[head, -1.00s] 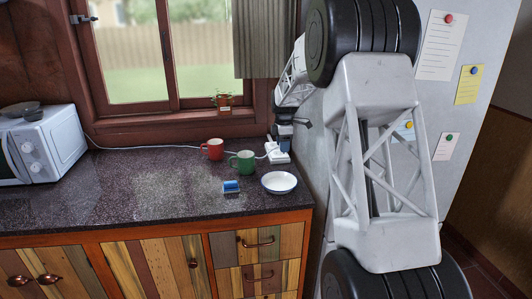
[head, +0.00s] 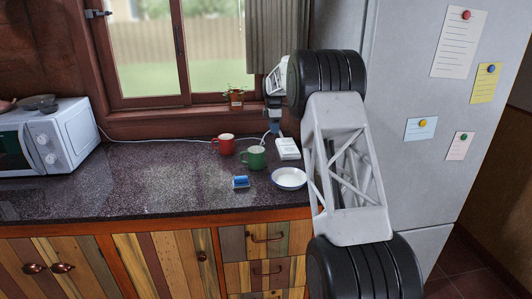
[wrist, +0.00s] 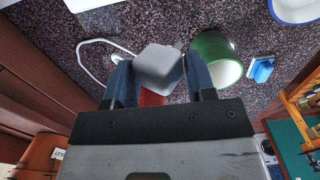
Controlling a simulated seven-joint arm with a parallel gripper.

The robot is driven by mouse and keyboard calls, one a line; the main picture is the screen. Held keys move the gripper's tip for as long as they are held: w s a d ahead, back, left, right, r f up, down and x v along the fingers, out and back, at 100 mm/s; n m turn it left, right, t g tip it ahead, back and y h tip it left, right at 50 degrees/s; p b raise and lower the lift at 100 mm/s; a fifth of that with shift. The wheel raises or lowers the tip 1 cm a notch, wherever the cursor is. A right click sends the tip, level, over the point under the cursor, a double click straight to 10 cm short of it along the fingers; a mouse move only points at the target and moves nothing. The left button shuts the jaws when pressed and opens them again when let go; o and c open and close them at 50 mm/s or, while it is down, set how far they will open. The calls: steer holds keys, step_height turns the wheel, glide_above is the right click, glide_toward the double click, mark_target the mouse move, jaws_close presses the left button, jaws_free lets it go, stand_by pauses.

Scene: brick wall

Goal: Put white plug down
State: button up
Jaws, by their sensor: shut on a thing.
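My gripper (wrist: 162,80) is shut on the white plug (wrist: 158,68), a rounded pale block between its two dark blue fingers in the wrist view. In the head view my gripper (head: 273,128) is above the back of the counter, behind the green mug and beside the white power strip (head: 287,148). The plug is too small to make out clearly there. A white cord (wrist: 84,58) loops over the counter beside the plug in the wrist view. Part of the white strip (wrist: 88,4) shows at that view's top edge.
The red mug (head: 224,144) and green mug (head: 253,157) stand close by on the dark counter (head: 150,185). A blue sponge (head: 240,182) and white bowl (head: 290,178) are nearer the front. A microwave (head: 60,135) stands left; the counter between is clear.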

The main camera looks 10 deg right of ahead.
steer(key=w+a, duration=0.3)
steer(key=w, duration=0.2)
steer(key=shift+w+f, duration=0.3)
steer(key=shift+f, duration=0.05)
steer(key=shift+a, duration=0.15)
steer(key=shift+f, duration=0.1)
steer(key=shift+f, duration=3.05)
steer(key=shift+f, duration=0.1)
steer(key=shift+f, duration=1.8)
steer(key=shift+f, duration=0.6)
steer(key=o, duration=1.3)
